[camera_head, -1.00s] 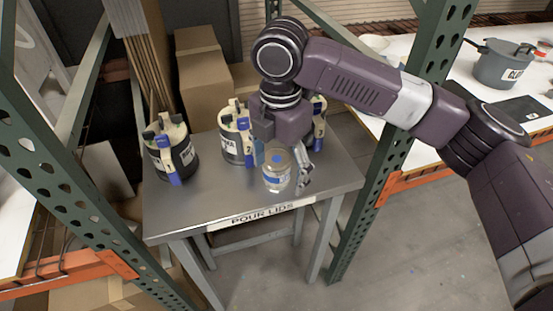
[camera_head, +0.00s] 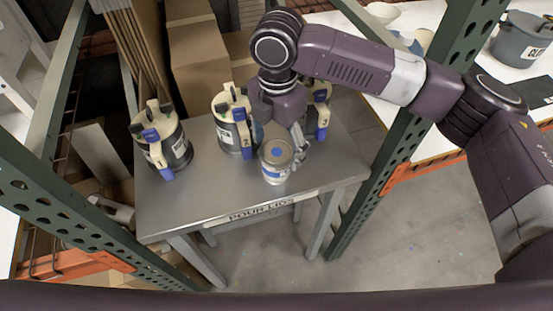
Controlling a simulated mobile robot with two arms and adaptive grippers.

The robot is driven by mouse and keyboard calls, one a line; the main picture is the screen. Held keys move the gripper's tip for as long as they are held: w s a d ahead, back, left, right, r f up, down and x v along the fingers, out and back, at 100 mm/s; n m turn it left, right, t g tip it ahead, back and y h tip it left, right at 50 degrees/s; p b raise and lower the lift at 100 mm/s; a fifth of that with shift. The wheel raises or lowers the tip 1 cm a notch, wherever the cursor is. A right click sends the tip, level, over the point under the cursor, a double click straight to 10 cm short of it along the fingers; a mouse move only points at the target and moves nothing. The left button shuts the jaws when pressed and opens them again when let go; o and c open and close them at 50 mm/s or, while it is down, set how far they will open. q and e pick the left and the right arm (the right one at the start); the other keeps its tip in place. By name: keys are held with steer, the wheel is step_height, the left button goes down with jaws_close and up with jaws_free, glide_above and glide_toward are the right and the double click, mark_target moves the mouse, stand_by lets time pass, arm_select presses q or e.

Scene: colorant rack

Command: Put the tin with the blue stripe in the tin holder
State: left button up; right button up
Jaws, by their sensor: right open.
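The tin with the blue stripe (camera_head: 276,172) stands upright near the front of the small grey metal table (camera_head: 190,205). It has a pale lid with a blue dot. My right gripper (camera_head: 290,148) reaches down just behind the tin. Its fingers are open, and one finger shows close by the tin's right rear side; whether it touches cannot be told. The other finger is mostly hidden. My left gripper is not in view. I cannot make out a tin holder.
Dark cans with pale pour lids and blue clamps stand at the table's left (camera_head: 162,142), middle back (camera_head: 233,122) and behind my arm (camera_head: 319,110). Green rack posts (camera_head: 395,150) flank the table. Cardboard boxes (camera_head: 198,60) stand behind. The table's front left is clear.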

mark_target(277, 152)
step_height(277, 152, down, 2)
steer(key=shift+a+f, duration=0.1)
steer(key=shift+f, duration=0.5)
steer(key=c, duration=1.6)
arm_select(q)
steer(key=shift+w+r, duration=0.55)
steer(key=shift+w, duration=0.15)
arm_select(e)
steer(key=shift+r, duration=0.15)
